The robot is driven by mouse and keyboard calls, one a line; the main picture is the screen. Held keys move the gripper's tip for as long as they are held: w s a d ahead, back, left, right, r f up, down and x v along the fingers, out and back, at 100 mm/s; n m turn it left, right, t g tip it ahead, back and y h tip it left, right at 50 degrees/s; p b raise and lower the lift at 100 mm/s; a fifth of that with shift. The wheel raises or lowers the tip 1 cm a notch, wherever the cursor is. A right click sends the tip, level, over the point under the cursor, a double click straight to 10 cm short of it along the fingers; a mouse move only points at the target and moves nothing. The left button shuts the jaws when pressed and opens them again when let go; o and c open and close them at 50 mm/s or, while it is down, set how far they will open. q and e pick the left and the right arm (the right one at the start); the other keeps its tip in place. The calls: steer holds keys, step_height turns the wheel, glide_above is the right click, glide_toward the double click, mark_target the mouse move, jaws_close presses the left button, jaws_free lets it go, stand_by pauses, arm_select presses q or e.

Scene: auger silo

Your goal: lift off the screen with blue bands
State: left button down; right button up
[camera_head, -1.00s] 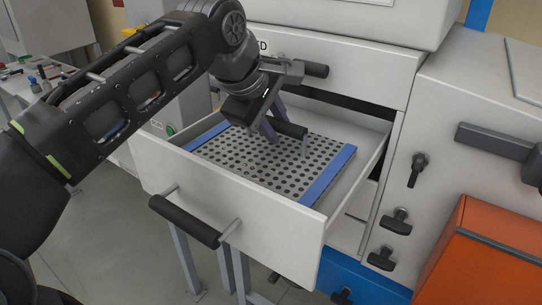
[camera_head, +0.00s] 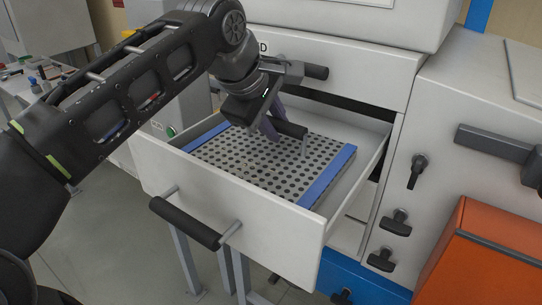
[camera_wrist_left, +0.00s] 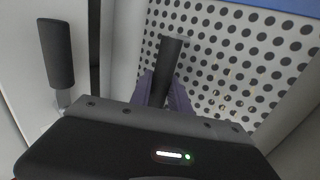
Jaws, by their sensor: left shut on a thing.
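The screen (camera_head: 250,166) is a light perforated plate with a blue band along its left edge and another along its right edge. It is inside the open drawer (camera_head: 215,213) in the head view, and its holes also show in the wrist view (camera_wrist_left: 232,62). My left gripper (camera_head: 270,131) is shut on the screen's black bar handle (camera_head: 291,130), which the wrist view shows between the purple fingers (camera_wrist_left: 165,90). The screen's right band looks slightly raised off the drawer floor. My right gripper is not in view.
The drawer's front wall has a black handle (camera_head: 186,222). The cabinet front with another black handle (camera_head: 316,71) stands close behind my gripper. An orange bin (camera_head: 482,262) and several black knobs are at the right.

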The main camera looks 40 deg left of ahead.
arm_select(q)
steer(key=shift+r, duration=0.45)
steer(key=shift+r+p, duration=0.15)
steer(key=shift+p, duration=0.2)
steer(key=shift+r+p, duration=1.5)
steer(key=shift+r, duration=0.3)
